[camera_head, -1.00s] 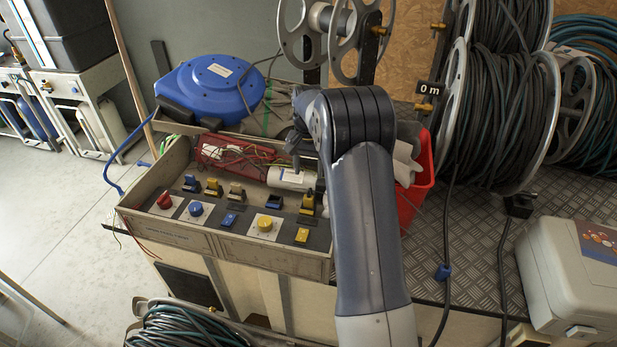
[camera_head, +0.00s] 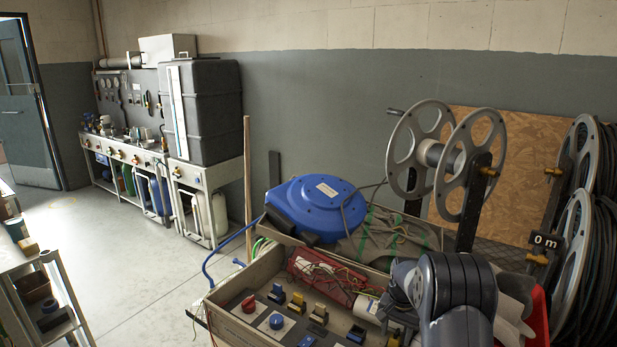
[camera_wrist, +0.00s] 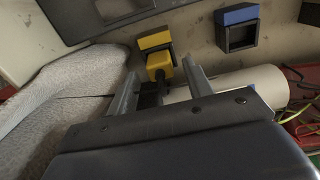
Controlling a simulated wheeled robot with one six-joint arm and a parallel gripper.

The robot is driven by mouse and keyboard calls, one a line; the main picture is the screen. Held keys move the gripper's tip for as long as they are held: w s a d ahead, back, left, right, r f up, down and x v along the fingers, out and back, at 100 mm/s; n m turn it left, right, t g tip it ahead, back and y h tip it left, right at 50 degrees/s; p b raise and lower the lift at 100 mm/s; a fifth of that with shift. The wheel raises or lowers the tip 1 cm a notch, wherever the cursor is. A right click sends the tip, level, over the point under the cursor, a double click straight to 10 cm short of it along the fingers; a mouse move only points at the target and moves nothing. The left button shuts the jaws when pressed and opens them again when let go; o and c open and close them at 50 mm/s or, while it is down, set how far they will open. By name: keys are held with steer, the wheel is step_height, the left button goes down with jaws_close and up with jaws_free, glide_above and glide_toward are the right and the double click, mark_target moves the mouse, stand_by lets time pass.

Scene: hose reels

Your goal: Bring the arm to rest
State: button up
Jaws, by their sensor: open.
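My arm (camera_head: 455,300) is folded at the lower right of the head view, over the control box (camera_head: 245,325). My gripper (camera_wrist: 160,78) shows in the wrist view with its two fingers apart and nothing clearly held between them. A yellow switch (camera_wrist: 158,58) appears beyond and between the fingertips; I cannot tell whether they touch it. A white cylinder (camera_wrist: 240,88) lies just right of the fingers, partly hidden by the gripper. In the head view the fingers are not clearly visible.
A blue switch (camera_wrist: 238,28) and grey fabric (camera_wrist: 65,100) flank the gripper. A blue hose reel (camera_head: 318,205) and an empty metal reel (camera_head: 470,160) stand behind. The floor at left (camera_head: 130,260) is mostly clear.

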step_height(320, 180, down, 2)
steer(key=shift+r, duration=1.7)
steer(key=shift+f, duration=0.1)
